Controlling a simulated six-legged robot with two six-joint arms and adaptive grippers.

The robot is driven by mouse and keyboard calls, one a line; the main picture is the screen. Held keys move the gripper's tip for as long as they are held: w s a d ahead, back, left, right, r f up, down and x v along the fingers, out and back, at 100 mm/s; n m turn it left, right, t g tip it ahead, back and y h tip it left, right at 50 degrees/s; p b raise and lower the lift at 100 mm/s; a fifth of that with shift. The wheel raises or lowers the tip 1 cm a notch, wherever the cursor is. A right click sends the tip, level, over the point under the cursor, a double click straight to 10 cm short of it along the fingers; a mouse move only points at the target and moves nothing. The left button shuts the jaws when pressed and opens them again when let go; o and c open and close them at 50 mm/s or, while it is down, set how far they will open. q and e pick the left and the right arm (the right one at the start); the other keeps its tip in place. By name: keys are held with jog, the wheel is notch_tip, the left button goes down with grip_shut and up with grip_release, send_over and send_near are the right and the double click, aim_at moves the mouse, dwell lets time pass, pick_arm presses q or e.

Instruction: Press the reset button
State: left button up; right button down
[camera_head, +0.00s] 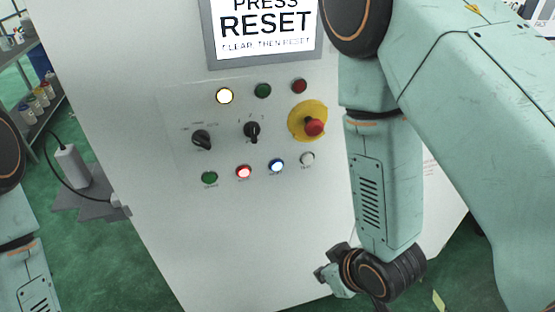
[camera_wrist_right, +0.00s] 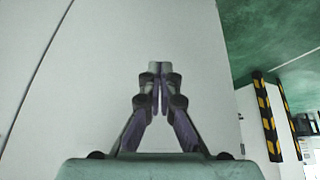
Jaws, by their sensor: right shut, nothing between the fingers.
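A pale control cabinet (camera_head: 165,235) carries a panel of buttons. The bottom row has a green button (camera_head: 209,177), a lit red button (camera_head: 244,172), a lit blue button (camera_head: 277,166) and a white button (camera_head: 307,159). Their small labels are too blurred to tell which is reset. A screen (camera_head: 265,62) above reads "PRESS RESET". My right gripper (camera_head: 330,279) is low in front of the cabinet, well below the buttons. In the right wrist view the right gripper (camera_wrist_right: 159,72) is shut and empty before blank cabinet wall. My left gripper is out of view.
A red emergency knob (camera_head: 314,127) on a yellow disc sits right of the panel, near my right arm. A shelf (camera_head: 42,115) stands at left.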

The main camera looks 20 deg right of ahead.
aim_at(276, 165)
jog(key=w+a+r+n+t+y+p, duration=0.1)
jog(key=w+a+r+n+t, duration=0.1)
jog(key=w+r, duration=0.3)
jog(key=w+a+r+n+t+y+p, duration=0.1)
jog(key=w+a+r+n, duration=0.15)
jog(key=r, duration=0.55)
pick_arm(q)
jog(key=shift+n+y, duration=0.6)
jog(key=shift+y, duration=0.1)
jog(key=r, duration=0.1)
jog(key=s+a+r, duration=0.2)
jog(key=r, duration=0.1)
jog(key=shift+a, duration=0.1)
pick_arm(e)
jog(key=shift+m, duration=0.45)
jog(key=w, duration=1)
jog(key=shift+d+f, duration=0.3)
jog(key=shift+f, duration=0.05)
jog(key=shift+s, duration=0.1)
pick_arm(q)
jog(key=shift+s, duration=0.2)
pick_arm(e)
jog(key=shift+s+r, duration=0.15)
jog(key=shift+s, duration=0.05)
